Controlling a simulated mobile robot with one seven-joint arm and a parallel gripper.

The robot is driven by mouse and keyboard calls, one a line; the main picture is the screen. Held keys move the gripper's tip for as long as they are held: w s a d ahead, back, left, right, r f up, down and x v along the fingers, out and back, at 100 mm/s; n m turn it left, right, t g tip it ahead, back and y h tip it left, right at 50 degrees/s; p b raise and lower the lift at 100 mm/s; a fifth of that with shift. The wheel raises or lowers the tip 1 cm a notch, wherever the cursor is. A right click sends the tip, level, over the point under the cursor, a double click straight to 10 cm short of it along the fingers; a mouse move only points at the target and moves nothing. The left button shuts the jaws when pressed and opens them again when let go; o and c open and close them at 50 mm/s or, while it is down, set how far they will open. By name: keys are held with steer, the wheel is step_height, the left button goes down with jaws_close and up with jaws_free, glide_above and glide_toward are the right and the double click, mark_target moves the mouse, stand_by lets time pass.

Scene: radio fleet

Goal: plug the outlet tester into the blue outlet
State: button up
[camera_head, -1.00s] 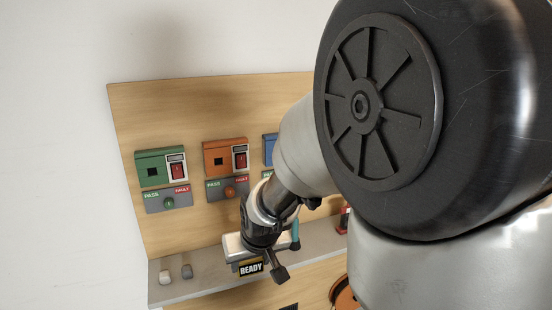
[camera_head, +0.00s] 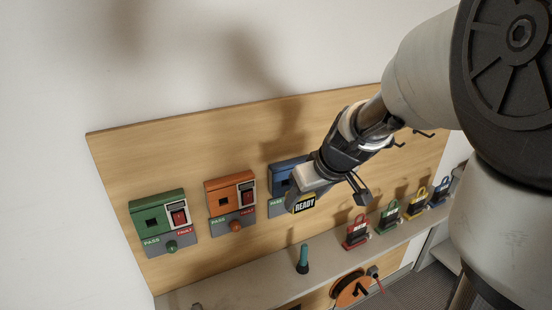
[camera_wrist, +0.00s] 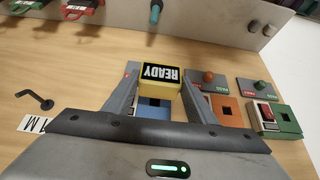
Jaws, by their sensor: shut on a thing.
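My gripper (camera_wrist: 158,76) is shut on the outlet tester (camera_wrist: 160,80), a small yellow block with a black READY label. In the head view the tester (camera_head: 303,204) is held in front of the panel, beside the blue outlet (camera_head: 285,180), which it and my gripper (camera_head: 330,190) partly cover. In the wrist view the blue outlet (camera_wrist: 155,107) lies behind the tester, between the fingers. The tester looks apart from the outlet, though the exact gap cannot be told. Its plug side is hidden.
The orange outlet (camera_head: 230,192) and green outlet (camera_head: 158,210) are to the left on the wooden panel (camera_head: 115,170). Below, a teal-handled object (camera_head: 303,258) stands on the grey shelf (camera_head: 240,285). Several coloured lock-like pieces, including a red one (camera_head: 357,232), stand to the right.

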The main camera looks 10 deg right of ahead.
steer(key=shift+s, duration=0.1)
steer(key=shift+d+f+b, duration=0.1)
steer(key=shift+f+b, duration=0.05)
steer(key=shift+b, duration=0.25)
steer(key=shift+w+a+p, duration=0.15)
steer(key=shift+w+a, duration=0.1)
steer(key=shift+w, duration=0.5)
steer(key=shift+w+a+p, duration=0.1)
steer(key=shift+w+a, duration=0.15)
steer(key=shift+w, duration=0.5)
steer(key=shift+w+a+p, duration=0.15)
steer(key=shift+w+a, duration=0.1)
steer(key=shift+w, duration=0.5)
steer(key=shift+b, duration=0.8)
steer(key=shift+w+a, duration=0.2)
steer(key=shift+w, duration=0.45)
stand_by(0.9)
steer(key=o, duration=1.1)
